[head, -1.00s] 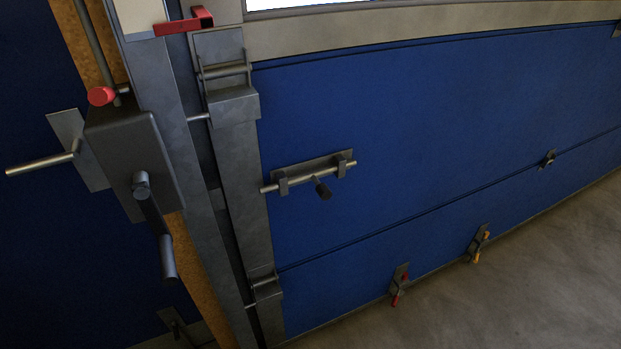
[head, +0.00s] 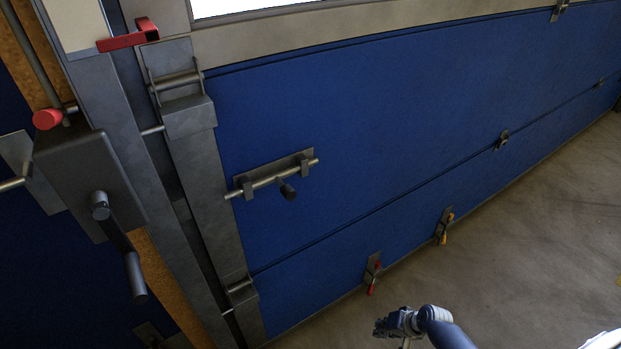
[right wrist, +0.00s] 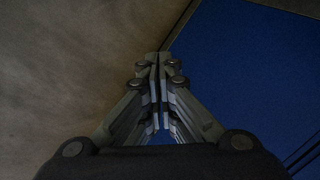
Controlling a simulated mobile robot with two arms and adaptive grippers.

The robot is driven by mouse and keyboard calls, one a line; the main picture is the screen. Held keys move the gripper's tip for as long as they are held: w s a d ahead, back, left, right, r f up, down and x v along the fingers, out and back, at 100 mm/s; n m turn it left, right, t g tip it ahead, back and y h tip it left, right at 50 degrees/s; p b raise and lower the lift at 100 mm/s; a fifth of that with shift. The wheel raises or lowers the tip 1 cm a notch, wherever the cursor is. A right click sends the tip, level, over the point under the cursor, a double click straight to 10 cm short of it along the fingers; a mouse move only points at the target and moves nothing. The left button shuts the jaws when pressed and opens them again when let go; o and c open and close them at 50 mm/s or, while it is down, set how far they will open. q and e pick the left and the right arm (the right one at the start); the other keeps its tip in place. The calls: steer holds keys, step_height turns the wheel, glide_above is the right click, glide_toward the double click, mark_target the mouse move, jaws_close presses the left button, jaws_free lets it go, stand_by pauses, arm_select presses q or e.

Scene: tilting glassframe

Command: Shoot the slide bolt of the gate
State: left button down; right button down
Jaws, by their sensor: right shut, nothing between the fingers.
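The slide bolt (head: 271,178) is a thin metal rod in two brackets on a grey plate, with a dark knob (head: 288,192) hanging at its middle. It is mounted on the blue gate panel (head: 380,130), near the grey frame post (head: 205,170). The rod's left end reaches the panel's edge by the post; I cannot tell whether it enters the post. My right gripper (head: 381,328) is low in the head view, below and right of the bolt and apart from it. In the right wrist view its fingers (right wrist: 160,58) are together and empty. My left gripper is not in view.
A dark box with a crank handle (head: 118,240) and a red knob (head: 47,119) stands left of the post. A red latch (head: 130,38) is above. Small clamps with red (head: 372,275) and orange (head: 444,226) handles sit along the gate's lower edge. The floor (head: 540,220) is clear.

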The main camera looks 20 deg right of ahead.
steer(key=w+r+t+y, duration=0.1)
steer(key=w+r+y, duration=0.1)
steer(key=w+r, duration=0.5)
steer(key=w+r+m+t+y, duration=0.1)
steer(key=w+r+t, duration=0.15)
steer(key=r, duration=0.75)
steer(key=w+r+t+y, duration=0.1)
steer(key=w+r+y, duration=0.1)
steer(key=w+r, duration=0.5)
steer(key=s+a+r+n+y, duration=0.1)
steer(key=r+y, duration=0.2)
steer(key=r, duration=1)
steer(key=s+a+r+n+y+p, duration=0.1)
steer(key=a+r+n+y, duration=0.1)
steer(key=r, duration=1.1)
steer(key=shift+a+y, duration=0.2)
steer(key=shift+y, duration=0.4)
steer(key=shift+s+g, duration=0.1)
steer(key=shift+g, duration=0.15)
steer(key=p, duration=0.5)
glide_toward(282, 188)
steer(key=w+a+f, duration=0.1)
steer(key=w+a, duration=0.1)
steer(key=w, duration=0.3)
steer(key=shift+a+f, duration=0.1)
steer(key=shift+f, duration=0.05)
